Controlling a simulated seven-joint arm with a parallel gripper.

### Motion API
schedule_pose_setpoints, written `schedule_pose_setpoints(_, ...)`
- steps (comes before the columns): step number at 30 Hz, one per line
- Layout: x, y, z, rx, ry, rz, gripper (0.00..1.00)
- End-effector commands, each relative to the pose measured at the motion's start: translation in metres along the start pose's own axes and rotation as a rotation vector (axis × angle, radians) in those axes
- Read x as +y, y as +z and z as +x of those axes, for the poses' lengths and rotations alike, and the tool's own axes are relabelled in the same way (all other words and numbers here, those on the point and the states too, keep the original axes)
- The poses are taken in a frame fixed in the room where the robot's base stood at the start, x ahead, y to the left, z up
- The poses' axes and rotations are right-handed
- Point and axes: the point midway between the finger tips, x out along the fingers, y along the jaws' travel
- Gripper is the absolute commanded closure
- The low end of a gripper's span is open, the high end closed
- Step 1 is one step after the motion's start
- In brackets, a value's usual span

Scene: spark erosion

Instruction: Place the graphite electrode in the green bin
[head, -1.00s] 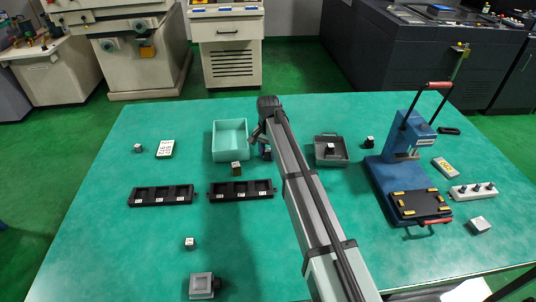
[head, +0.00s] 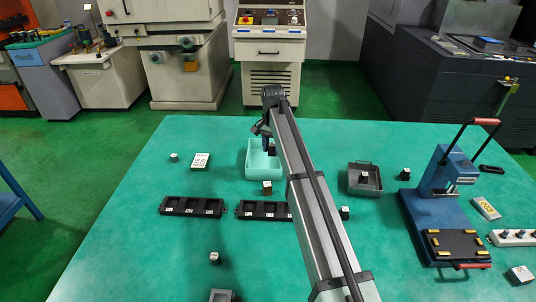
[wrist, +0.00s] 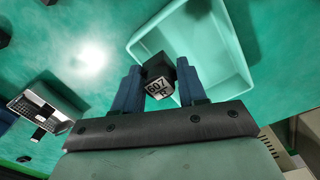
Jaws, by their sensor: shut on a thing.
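The green bin (head: 250,170) is a pale open box on the green table, partly hidden by my arm in the head view. In the wrist view its near wall (wrist: 158,27) and interior show beyond my fingers. My gripper (wrist: 159,88) is shut on a small dark block, the graphite electrode (wrist: 157,66), which has a white label reading about "607". In the head view my gripper (head: 268,146) is at the bin's right part, and the block overlaps the bin's edge in the wrist view. I cannot tell its exact height above the bin.
Black racks (head: 192,207) lie nearer. A grey tray (head: 373,188) holding a small block is to the right, with a blue press (head: 446,217) beyond. Several labelled blocks are scattered about.

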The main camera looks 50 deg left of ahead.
Motion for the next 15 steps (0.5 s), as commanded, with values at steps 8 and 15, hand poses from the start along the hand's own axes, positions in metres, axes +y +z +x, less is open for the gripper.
schedule_pose_setpoints(8, -0.054, -0.041, -0.006, 0.002, -0.001, -0.002, 0.89)
schedule_pose_setpoints(15, -0.055, -0.043, 0.007, 0.004, -0.002, 0.017, 0.89)
